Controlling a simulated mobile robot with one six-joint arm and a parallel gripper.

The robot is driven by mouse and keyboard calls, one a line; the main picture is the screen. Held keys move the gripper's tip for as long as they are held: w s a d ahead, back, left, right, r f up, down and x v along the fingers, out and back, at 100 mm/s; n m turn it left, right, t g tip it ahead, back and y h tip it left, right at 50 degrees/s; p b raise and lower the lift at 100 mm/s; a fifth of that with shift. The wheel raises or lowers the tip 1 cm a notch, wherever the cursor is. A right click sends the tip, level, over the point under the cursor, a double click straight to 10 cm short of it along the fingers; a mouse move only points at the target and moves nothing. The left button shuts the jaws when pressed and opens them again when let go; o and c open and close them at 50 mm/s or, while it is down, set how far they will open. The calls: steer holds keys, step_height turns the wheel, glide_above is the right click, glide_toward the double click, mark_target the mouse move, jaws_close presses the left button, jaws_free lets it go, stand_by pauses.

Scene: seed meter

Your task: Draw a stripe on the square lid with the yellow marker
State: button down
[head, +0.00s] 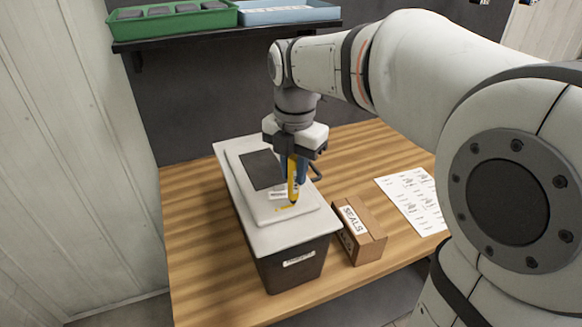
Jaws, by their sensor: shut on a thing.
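My gripper (293,163) is shut on the yellow marker (293,182). The marker is upright with its dark tip down, at the lid's surface. I cannot tell whether the tip touches. The square lid (262,211) is a pale raised panel on top of a dark box. A short yellow mark (282,209) shows on the lid just left of the marker tip. A dark rectangle (262,170) and a small white label (277,194) also lie on the lid. The gripper and marker hide the lid's right part.
The box (290,266) stands on a wooden table (196,265). A cardboard box marked SEALS (368,246) and a printed sheet (414,202) are to its right. A shelf above holds a green tray (172,26) and a blue tray (290,14). The table's left front is clear.

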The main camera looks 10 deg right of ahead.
steer(key=shift+w+d, duration=0.1)
steer(key=shift+d, duration=0.25)
stand_by(0.4)
steer(key=shift+r+p, duration=2.6)
steer(key=shift+r, duration=0.45)
steer(key=shift+f, duration=0.1)
steer(key=a, duration=0.5)
steer(key=shift+s+d+f+b, duration=0.1)
steer(key=shift+s+f+b, duration=0.05)
steer(key=shift+f+b, duration=0.7)
steer(key=shift+s+d+f+b, duration=0.1)
steer(key=shift+s+f+b, duration=0.05)
steer(key=shift+f+b, duration=0.75)
steer(key=shift+s+d+f+b, duration=0.1)
steer(key=shift+s+f+b, duration=0.05)
steer(key=shift+f+b, duration=0.7)
steer(key=shift+f, duration=0.4)
steer(key=shift+w+d, duration=0.25)
steer(key=shift+d, duration=0.45)
steer(key=shift+w+d, duration=0.2)
steer(key=shift+d, duration=0.5)
